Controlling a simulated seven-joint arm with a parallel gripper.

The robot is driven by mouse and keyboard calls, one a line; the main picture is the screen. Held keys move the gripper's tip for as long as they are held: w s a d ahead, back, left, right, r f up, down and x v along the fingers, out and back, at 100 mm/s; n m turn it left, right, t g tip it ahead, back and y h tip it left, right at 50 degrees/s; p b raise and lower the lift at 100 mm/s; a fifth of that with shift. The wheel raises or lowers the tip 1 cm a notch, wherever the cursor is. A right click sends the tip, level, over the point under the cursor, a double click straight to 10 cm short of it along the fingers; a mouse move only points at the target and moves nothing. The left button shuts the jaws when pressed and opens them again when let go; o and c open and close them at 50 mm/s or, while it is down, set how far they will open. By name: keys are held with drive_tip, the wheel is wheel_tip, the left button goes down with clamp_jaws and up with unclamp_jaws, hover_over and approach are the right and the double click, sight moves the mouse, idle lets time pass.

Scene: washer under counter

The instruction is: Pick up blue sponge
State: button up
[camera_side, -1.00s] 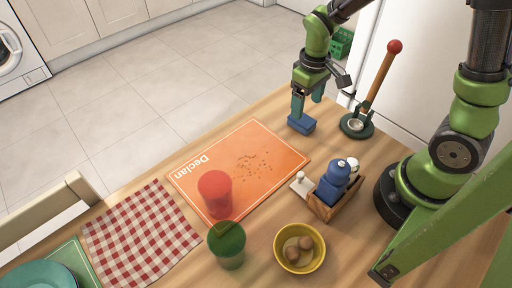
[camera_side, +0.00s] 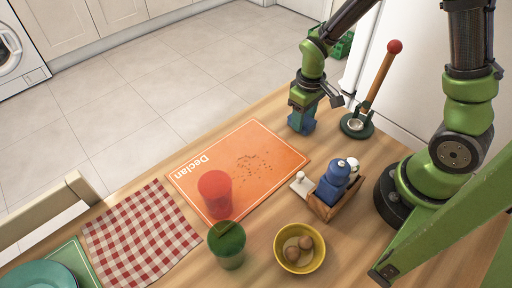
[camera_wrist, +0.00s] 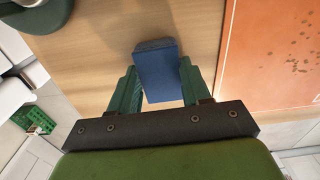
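The blue sponge (camera_side: 301,128) is a small block on the wooden table, beyond the far right corner of the orange board. In the wrist view the sponge (camera_wrist: 157,70) stands between the two green fingers of my gripper (camera_wrist: 158,70). One finger is on each side, very close to it, with a narrow gap showing by the right finger. My gripper (camera_side: 302,118) is low over the sponge in the side view and hides part of it. The fingers look open around it; contact is hard to tell.
A plunger-like tool with a red knob (camera_side: 394,46) stands just right of my gripper. The orange board (camera_side: 265,142) holds crumbs and a red cup (camera_side: 215,190). A wooden caddy with a blue mill (camera_side: 334,183), a green cup (camera_side: 227,243) and a yellow bowl (camera_side: 300,262) stand nearer.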

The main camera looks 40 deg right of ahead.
drive_tip(key=shift+c, duration=1.4)
drive_tip(key=shift+r, duration=0.1)
wheel_tip(320, 180, up, 10)
